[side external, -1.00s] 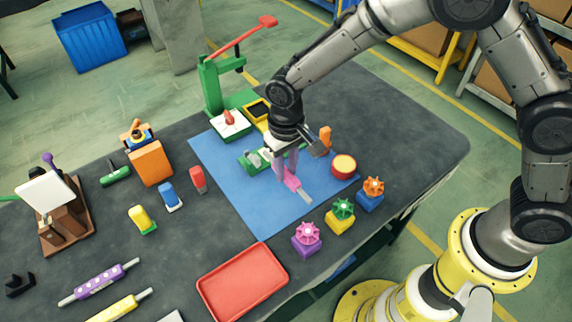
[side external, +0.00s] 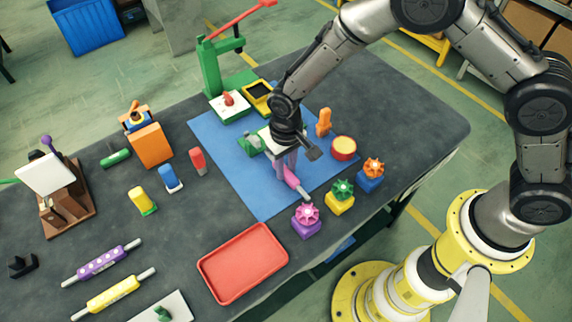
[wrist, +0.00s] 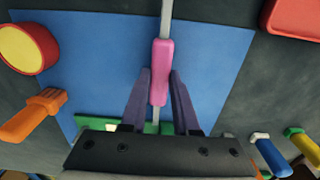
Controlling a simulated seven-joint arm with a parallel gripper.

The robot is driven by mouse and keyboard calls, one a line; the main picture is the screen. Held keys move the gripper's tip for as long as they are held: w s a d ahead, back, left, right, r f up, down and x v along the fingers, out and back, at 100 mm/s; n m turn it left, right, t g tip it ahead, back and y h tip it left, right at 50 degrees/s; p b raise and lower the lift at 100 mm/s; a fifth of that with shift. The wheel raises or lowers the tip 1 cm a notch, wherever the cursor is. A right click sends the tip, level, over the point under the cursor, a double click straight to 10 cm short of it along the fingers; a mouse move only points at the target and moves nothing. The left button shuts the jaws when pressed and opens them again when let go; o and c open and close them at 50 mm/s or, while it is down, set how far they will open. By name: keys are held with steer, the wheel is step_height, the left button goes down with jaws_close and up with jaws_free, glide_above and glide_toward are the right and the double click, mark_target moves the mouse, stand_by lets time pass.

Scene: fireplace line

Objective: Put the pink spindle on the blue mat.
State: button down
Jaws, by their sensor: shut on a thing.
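The pink spindle (side external: 291,180) has a pink middle and thin grey ends. My gripper (side external: 287,168) is shut on its pink part and points down over the blue mat (side external: 245,185). In the wrist view the spindle (wrist: 161,72) lies lengthwise between the two purple-grey fingers (wrist: 160,100), with the blue mat (wrist: 95,60) behind it. In the side view its near grey end reaches close to the purple block with a pink knob (side external: 306,220). I cannot tell whether the spindle touches the mat.
On or by the mat are a green item (side external: 250,142), an orange peg (side external: 323,122) and a red-yellow cylinder (side external: 344,148). Yellow (side external: 341,198) and blue (side external: 370,178) knob blocks line its right front edge. A red tray (side external: 243,262) lies in front. The mat's left front is clear.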

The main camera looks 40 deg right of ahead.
steer(key=shift+f, duration=0.55)
steer(key=c, duration=1)
jaws_free()
steer(key=o, duration=0.6)
steer(key=shift+c, duration=0.2)
steer(key=c, duration=0.5)
steer(key=shift+o, duration=0.2)
